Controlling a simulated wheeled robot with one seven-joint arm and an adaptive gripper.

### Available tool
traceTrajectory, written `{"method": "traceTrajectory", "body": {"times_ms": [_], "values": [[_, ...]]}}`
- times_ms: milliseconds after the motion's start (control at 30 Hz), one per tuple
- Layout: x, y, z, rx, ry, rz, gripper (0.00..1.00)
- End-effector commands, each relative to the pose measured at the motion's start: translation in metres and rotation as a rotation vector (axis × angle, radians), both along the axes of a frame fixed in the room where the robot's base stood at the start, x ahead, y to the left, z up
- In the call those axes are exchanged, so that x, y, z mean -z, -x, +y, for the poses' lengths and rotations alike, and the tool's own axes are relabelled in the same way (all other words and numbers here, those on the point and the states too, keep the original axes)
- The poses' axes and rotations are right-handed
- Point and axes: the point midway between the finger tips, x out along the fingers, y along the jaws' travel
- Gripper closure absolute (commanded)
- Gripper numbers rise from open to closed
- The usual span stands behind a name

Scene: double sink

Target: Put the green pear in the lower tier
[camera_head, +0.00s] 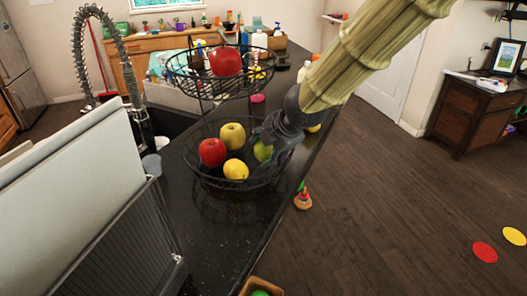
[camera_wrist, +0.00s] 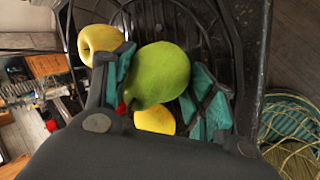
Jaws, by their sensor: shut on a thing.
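The green pear (camera_head: 262,151) is between the fingers of my gripper (camera_head: 275,143), at the right side of the lower tier (camera_head: 217,186) of the black wire stand. In the wrist view the green pear (camera_wrist: 158,76) sits between the teal finger pads, with the gripper (camera_wrist: 163,80) closed on its sides. The pear appears within the lower basket's rim; I cannot tell whether it touches the basket floor. The lower tier also holds a red apple (camera_head: 212,152), a yellow apple (camera_head: 232,136) and a lemon (camera_head: 236,170). The upper tier (camera_head: 197,86) holds a red fruit (camera_head: 225,61).
The stand is on a dark countertop (camera_head: 222,238). A sink with a coiled faucet (camera_head: 82,55) and a dish rack (camera_head: 125,240) are to the left. Bottles (camera_head: 260,42) stand behind the stand. A stacking toy (camera_head: 303,200) is at the right, beyond the counter edge.

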Motion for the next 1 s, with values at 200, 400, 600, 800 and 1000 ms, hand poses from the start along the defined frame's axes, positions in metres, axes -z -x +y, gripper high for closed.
{"method": "traceTrajectory", "body": {"times_ms": [200, 400, 600, 800, 1000], "values": [[0.004, -0.003, 0.002, 0.001, 0.014, 0.024, 0.75], [0.003, -0.005, 0.004, 0.001, 0.046, 0.076, 0.75], [0.002, -0.009, 0.006, 0.001, 0.095, 0.146, 0.75], [0.003, -0.012, 0.007, 0.001, 0.139, 0.208, 0.75], [0.004, -0.013, 0.009, 0.0, 0.169, 0.254, 0.75]]}}
